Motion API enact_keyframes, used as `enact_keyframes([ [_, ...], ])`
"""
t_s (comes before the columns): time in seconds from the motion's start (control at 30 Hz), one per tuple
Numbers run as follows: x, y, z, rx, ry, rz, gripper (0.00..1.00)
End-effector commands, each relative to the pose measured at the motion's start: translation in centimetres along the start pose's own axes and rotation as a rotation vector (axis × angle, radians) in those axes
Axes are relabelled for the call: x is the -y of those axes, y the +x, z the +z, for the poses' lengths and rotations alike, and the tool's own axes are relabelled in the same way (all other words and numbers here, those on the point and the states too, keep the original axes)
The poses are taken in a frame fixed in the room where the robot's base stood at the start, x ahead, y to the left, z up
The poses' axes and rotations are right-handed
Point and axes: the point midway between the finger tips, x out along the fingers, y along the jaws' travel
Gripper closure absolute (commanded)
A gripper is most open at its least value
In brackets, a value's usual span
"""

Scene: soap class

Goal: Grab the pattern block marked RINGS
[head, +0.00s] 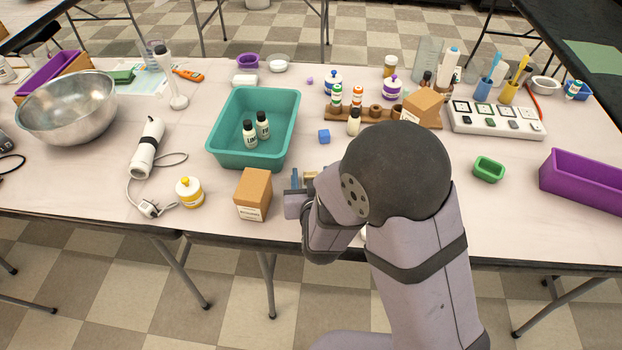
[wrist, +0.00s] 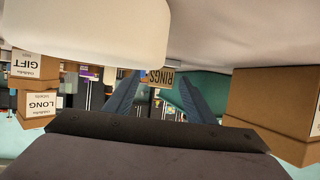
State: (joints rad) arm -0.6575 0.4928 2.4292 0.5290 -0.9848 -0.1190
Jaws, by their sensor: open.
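The block marked RINGS (wrist: 160,77) is tan with dark letters that read upside down in the wrist view. It shows between the tips of my gripper's two blue fingers (wrist: 160,88); I cannot tell whether they touch it. My gripper is open. In the head view my gripper (head: 298,182) is low over the front of the table, partly hidden by my arm. A small tan piece (head: 312,176) shows just beside it, with no readable label there.
A cardboard box (head: 253,194) stands close left of my gripper; a box (wrist: 275,110) fills the wrist view's right side. Boxes marked GIFT (wrist: 36,66) and LONG (wrist: 38,104) show at its left.

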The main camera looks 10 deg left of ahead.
Motion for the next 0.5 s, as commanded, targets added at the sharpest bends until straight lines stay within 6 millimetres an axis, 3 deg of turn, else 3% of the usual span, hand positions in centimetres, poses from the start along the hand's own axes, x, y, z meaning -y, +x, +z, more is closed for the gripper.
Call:
enact_keyframes([
  [0.13,0.0,1.3,0.0,-0.001,0.001,0.000,0.50],
  [0.4,0.0,1.6,0.0,0.000,0.000,-0.001,0.50],
  [0.43,0.0,1.6,0.0,0.000,0.000,-0.001,0.52],
  [0.5,0.0,1.6,0.0,0.000,0.000,-0.001,0.69],
])
